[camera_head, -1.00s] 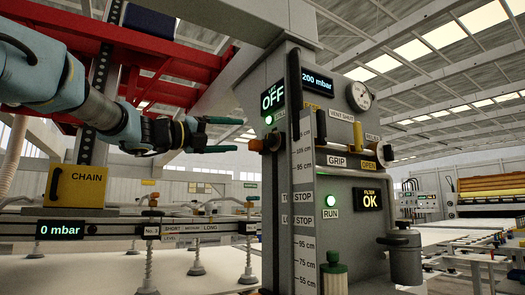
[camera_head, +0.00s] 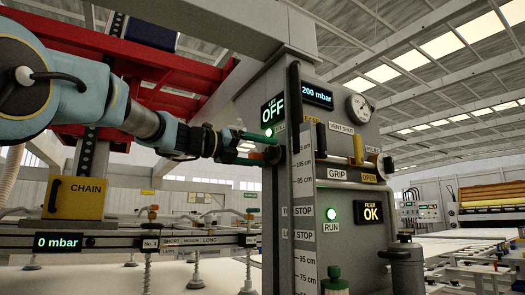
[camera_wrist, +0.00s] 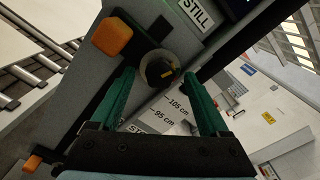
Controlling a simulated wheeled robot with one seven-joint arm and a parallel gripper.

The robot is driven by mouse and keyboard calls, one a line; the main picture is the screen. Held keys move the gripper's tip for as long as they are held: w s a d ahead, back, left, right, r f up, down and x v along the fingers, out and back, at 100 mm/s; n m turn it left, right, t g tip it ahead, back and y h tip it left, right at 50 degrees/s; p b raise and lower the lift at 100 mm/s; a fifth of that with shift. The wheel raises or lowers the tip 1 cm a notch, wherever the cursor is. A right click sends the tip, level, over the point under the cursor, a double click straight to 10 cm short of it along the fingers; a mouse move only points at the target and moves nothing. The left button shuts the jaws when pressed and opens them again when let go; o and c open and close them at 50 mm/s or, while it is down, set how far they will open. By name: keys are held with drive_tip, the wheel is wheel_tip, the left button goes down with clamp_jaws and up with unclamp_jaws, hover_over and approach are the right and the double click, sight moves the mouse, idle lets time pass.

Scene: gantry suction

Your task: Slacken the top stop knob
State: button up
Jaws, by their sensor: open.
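In the head view the dark knob (camera_head: 273,155) sits on the left side of the grey column, partly hidden by my fingers. My gripper (camera_head: 264,150) reaches in from the left with its green fingers apart. In the wrist view my gripper (camera_wrist: 159,76) is open, with one fingertip on each side of the knob. I cannot tell whether either finger touches it.
An orange knob (camera_wrist: 112,37) lies close to the left finger in the wrist view. The cm scale (camera_head: 304,215) runs down the grey control column (camera_head: 349,160). A yellow CHAIN box (camera_head: 76,197) and a rail with suction cups are below my arm.

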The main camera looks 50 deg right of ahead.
drive_tip(key=shift+s+d, duration=0.15)
drive_tip(key=shift+d, duration=0.1)
clamp_jaws()
idle(0.6)
